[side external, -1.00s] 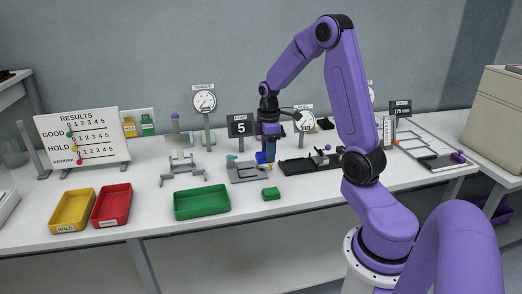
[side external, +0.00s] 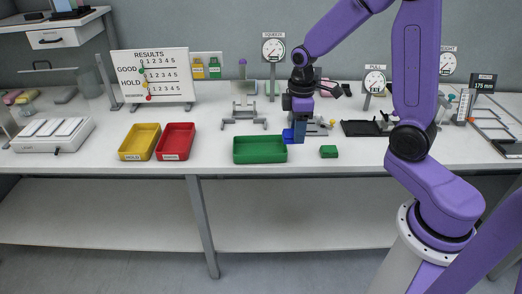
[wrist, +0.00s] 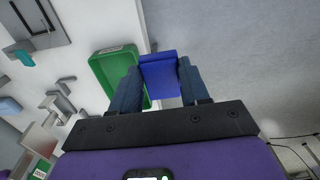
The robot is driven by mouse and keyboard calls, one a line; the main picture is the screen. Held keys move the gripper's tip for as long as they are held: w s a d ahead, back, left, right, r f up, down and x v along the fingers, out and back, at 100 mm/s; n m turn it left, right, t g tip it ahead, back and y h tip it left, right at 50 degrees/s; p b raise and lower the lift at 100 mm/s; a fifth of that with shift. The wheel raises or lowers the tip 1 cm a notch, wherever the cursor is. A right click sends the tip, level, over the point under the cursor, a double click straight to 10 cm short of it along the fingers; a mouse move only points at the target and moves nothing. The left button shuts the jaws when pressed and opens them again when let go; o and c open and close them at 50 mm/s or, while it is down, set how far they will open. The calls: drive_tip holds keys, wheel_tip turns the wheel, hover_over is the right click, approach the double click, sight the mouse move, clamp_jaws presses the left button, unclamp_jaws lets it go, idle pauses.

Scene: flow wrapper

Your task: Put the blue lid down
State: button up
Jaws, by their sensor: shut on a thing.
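The blue lid (wrist: 158,68) is a bright blue piece held between the two dark blue fingers of my gripper (wrist: 157,84). In the side external view the lid (side external: 288,136) shows just left of the fingers of my gripper (side external: 299,131), which point down. My gripper is shut on the lid. The lid appears close to the right end of the green tray (side external: 260,157). In the wrist view the green tray (wrist: 99,72) lies left of the lid, partly hidden by a finger. I cannot tell whether the lid touches anything below.
A yellow tray (side external: 139,156) and a red tray (side external: 162,156) stand to the left. A grey fixture (side external: 318,127) is behind my gripper. The table's front edge (side external: 330,169) is near; bare tabletop lies between red and green trays.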

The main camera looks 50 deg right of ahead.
drive_tip(key=w+f, duration=0.3)
drive_tip(key=w, duration=0.1)
drive_tip(key=w+f, duration=0.3)
drive_tip(key=w, duration=0.1)
drive_tip(key=w+d+f, duration=0.1)
drive_tip(key=w+f, duration=0.2)
drive_tip(key=w, duration=0.2)
drive_tip(key=shift+w+f, duration=0.3)
drive_tip(key=shift+f, duration=1.65)
drive_tip(key=shift+f, duration=0.15)
drive_tip(key=o, duration=1)
